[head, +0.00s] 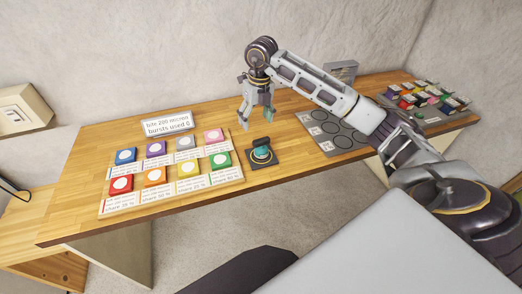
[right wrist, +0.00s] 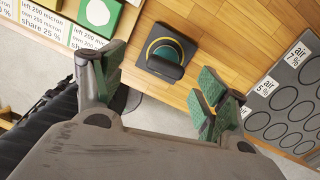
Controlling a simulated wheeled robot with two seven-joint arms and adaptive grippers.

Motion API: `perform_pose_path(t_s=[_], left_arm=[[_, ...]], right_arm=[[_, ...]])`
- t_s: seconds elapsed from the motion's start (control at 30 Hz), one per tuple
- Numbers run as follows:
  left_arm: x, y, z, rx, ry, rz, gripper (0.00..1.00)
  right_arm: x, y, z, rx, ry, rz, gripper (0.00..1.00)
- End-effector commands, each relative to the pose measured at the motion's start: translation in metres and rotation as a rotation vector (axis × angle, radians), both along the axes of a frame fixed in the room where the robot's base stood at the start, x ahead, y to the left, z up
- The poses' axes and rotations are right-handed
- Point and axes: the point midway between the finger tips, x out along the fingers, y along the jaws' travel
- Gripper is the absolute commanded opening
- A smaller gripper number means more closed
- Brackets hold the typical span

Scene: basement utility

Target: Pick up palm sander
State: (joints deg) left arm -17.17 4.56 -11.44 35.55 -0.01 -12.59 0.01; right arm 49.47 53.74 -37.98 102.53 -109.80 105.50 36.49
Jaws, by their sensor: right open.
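The palm sander (head: 261,152) appears as a small dark, rounded tool with a teal-green band, on a dark square pad on the wooden table (head: 215,118). It also shows in the right wrist view (right wrist: 166,52), top centre, beyond the fingertips. My right gripper (head: 256,116) hangs above the table, behind and just left of the sander in the head view, apart from it. In the right wrist view its green-padded fingers (right wrist: 160,90) are spread wide with nothing between them. My left gripper is not in view.
A board of coloured square tiles (head: 172,175) with labels lies left of the sander. A sign (head: 167,124) stands behind it. A grey panel with dark circles (head: 334,130) lies to the right. A tray of colourful blocks (head: 428,100) is at the far right. A grey box (head: 341,71) stands at the back.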

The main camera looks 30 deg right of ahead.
Motion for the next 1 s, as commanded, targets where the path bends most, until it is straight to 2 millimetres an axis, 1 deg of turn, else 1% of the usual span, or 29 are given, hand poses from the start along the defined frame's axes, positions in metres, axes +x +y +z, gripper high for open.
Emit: perform_pose_path(t_s=[0.1,0.17,0.3,0.67,0.83,1.0], left_arm=[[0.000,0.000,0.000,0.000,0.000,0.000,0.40],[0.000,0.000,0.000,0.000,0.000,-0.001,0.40],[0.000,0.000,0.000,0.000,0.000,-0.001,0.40],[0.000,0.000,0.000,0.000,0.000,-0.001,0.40],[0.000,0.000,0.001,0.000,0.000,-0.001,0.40],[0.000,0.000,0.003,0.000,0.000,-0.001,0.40]], right_arm=[[-0.013,-0.009,-0.001,-0.037,0.060,-0.047,0.73],[-0.017,-0.012,-0.001,-0.050,0.079,-0.073,0.73],[-0.017,-0.012,-0.001,-0.047,0.079,-0.106,0.73],[-0.017,-0.011,-0.002,-0.046,0.079,-0.109,0.73],[-0.017,-0.011,-0.010,-0.045,0.080,-0.109,0.73],[-0.017,-0.011,-0.026,-0.046,0.081,-0.109,0.73]])
